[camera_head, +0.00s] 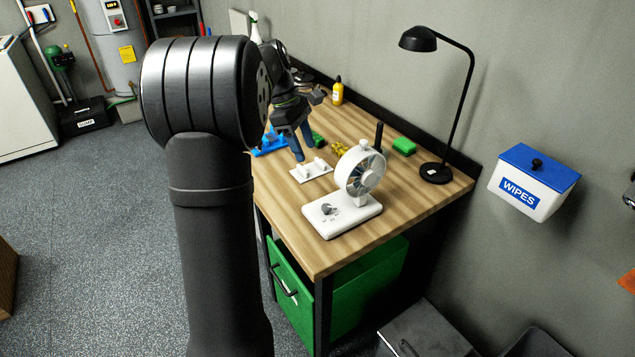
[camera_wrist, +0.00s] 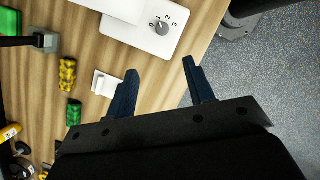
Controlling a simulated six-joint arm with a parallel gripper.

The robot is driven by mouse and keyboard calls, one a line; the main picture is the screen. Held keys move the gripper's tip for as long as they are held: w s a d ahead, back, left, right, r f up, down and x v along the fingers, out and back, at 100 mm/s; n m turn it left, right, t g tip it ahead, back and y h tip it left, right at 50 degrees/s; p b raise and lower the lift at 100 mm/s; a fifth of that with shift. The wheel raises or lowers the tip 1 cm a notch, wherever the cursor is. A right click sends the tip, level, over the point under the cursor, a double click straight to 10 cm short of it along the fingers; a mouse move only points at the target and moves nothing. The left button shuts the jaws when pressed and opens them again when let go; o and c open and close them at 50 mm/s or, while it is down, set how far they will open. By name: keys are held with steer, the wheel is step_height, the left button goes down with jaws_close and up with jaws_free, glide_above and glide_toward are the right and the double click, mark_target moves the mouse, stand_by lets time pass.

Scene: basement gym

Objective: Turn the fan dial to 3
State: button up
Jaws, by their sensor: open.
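The white desk fan (camera_head: 361,172) stands upright on its flat white base (camera_head: 357,218) near the front of the wooden table. The grey dial (camera_head: 328,209) is on the base's front left part. My gripper (camera_head: 306,146) is above the table, behind and left of the fan base, apart from the dial. In the wrist view my gripper (camera_wrist: 159,68) is open and empty, its dark blue fingers spread below the dial.
A white plate with pegs (camera_head: 311,173) lies behind the base. Small yellow (camera_head: 340,148) and green (camera_head: 318,140) pieces, a blue item (camera_head: 270,143) and a green block (camera_head: 404,146) lie on the table (camera_head: 289,229). A black lamp (camera_head: 436,172) stands at the right.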

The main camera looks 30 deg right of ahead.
steer(key=s+a+n+t+h, duration=0.25)
steer(key=s+n, duration=0.25)
steer(key=n, duration=0.6)
glide_toward(326, 207)
steer(key=shift+t, duration=0.35)
steer(key=x, duration=0.8)
steer(key=shift+s, duration=0.25)
steer(key=c, duration=1)
